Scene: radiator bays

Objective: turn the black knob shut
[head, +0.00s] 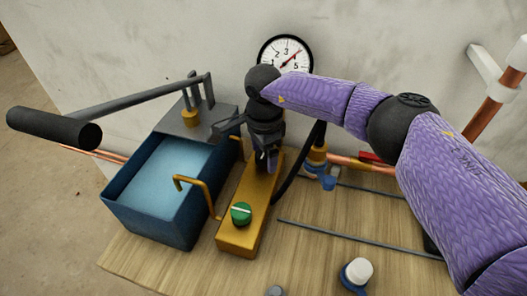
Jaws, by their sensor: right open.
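My right arm, in a purple sleeve, reaches in from the right. Its dark right gripper (266,163) points down over the far part of the yellow block (238,235). Its jaws are open. I cannot make out a black knob; the gripper and wrist hide the far part of the block, and a dark part there cannot be told apart from the gripper. A green knob (241,212) with a pale line sits on the near end of the block. The round gauge (286,56) on the wall behind has a red needle. My left gripper is not in view.
A blue water tank (150,215) with a pump lever (140,98) stands left of the block. A bent yellow pipe (203,186) links the two. A black hose (297,165) runs to a blue-handled brass fitting (317,160). A white-capped blue valve (358,271) is at front right.

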